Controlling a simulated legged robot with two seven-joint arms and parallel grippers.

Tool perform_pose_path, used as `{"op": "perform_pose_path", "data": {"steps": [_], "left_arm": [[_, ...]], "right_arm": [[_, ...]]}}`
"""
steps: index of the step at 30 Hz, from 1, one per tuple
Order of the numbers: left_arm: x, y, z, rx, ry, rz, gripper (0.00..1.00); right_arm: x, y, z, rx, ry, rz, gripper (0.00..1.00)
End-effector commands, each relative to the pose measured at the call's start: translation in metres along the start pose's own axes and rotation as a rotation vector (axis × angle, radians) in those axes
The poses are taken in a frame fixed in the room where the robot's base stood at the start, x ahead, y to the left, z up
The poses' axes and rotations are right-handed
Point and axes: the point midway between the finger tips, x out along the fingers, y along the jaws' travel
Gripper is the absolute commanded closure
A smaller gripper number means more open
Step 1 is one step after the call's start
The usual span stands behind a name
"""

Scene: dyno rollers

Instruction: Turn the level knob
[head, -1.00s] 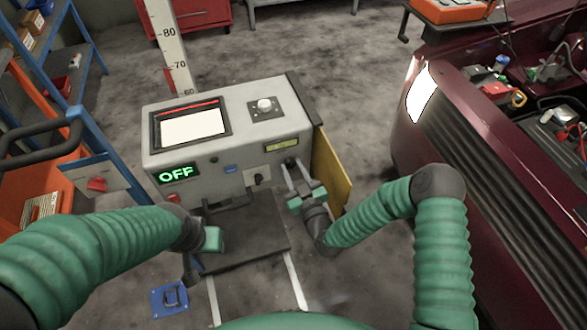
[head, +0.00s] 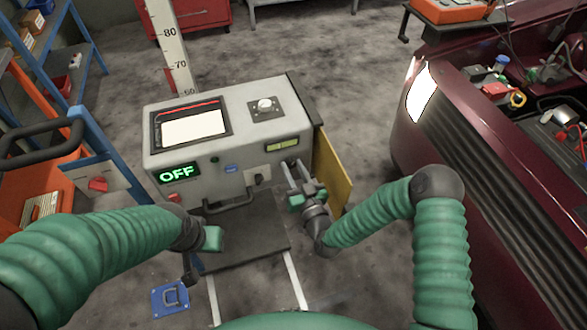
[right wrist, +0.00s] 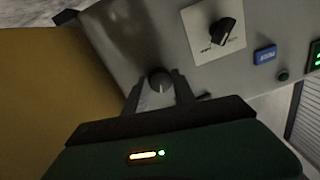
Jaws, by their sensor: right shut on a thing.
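The grey tester console (head: 160,143) stands in the middle of the head view, its green display (head: 180,172) reading OFF. In the right wrist view, my right gripper (right wrist: 160,88) is shut on a small dark round knob (right wrist: 160,80) with a light pointer mark, low on the console's front. In the head view, my right gripper (head: 294,168) reaches this right front corner and its fingers hide most of that knob. I cannot read a label for it. A second black knob (right wrist: 222,31) sits on a white plate beside it. My left gripper (head: 194,262) hangs left of the console's dark tray; its jaws are unclear.
A yellow panel (head: 330,172) stands open at the console's right side, close to my right gripper. A blue button (right wrist: 265,54) and green button (right wrist: 283,75) are nearby. A dark red car (head: 480,165) is at the right. A blue shelf (head: 88,60) is at the left.

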Motion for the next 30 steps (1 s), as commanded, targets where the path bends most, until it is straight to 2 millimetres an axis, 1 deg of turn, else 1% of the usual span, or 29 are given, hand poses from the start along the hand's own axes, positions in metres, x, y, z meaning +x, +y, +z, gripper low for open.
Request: {"op": "perform_pose_path", "data": {"steps": [9,15,22,30], "left_arm": [[-0.0009,0.0,-0.0002,0.0,0.0,0.0,0.62],[-0.001,0.0,-0.0002,0.0,0.0,0.0,0.62],[-0.0011,0.0,-0.0003,0.0,0.0,0.0,0.62],[-0.0011,0.0,-0.0003,0.0,0.0,0.0,0.62]], "right_arm": [[0.0011,0.0011,-0.0021,0.269,0.018,0.004,1.0],[0.0012,0.0013,-0.0021,0.397,0.024,0.005,1.0],[0.0014,0.0017,-0.0023,0.484,0.028,0.006,1.0],[0.0015,0.0022,-0.0023,0.513,0.03,0.007,1.0]]}}
